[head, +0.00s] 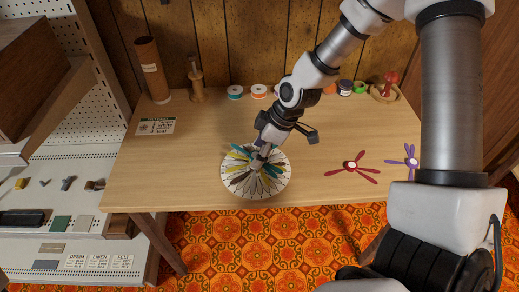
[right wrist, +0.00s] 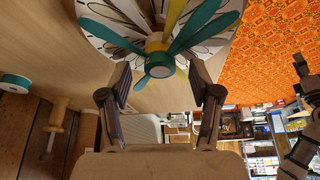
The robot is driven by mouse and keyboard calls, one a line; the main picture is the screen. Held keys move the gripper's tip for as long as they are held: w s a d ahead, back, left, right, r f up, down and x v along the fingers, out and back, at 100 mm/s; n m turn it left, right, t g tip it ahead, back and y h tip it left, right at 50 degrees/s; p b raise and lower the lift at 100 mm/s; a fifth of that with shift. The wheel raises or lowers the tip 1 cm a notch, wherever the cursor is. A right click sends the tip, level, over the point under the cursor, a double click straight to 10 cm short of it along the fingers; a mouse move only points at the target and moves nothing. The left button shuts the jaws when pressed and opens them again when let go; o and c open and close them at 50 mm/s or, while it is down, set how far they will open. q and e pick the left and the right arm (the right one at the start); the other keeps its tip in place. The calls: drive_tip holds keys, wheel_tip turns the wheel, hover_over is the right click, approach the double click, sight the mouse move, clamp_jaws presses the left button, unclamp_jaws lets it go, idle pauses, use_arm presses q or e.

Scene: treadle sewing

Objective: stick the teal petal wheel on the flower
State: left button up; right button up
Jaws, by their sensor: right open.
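The flower is a round white board (head: 282,181) with printed petals near the table's front edge. The teal petal wheel (right wrist: 197,33) lies over the flower among yellow and darker petals. Its petals spread from a grey-topped hub (right wrist: 160,66). In the head view, teal petals (head: 238,154) show on the flower's upper side, but my gripper hides the hub. My right gripper (head: 262,150) is directly over the flower. In the right wrist view, its fingers (right wrist: 160,92) are apart on either side of the hub, with clear gaps.
A red petal wheel (head: 351,166) and a purple petal wheel (head: 410,160) lie on the table (head: 190,145) to the right. Spools (head: 235,92), a brown tube (head: 153,70) and a wooden stand (head: 196,82) line the back. The left tabletop is mostly clear around a card (head: 156,126).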

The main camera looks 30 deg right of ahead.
drive_tip(key=v, duration=1.2)
drive_tip(key=shift+w, duration=0.1)
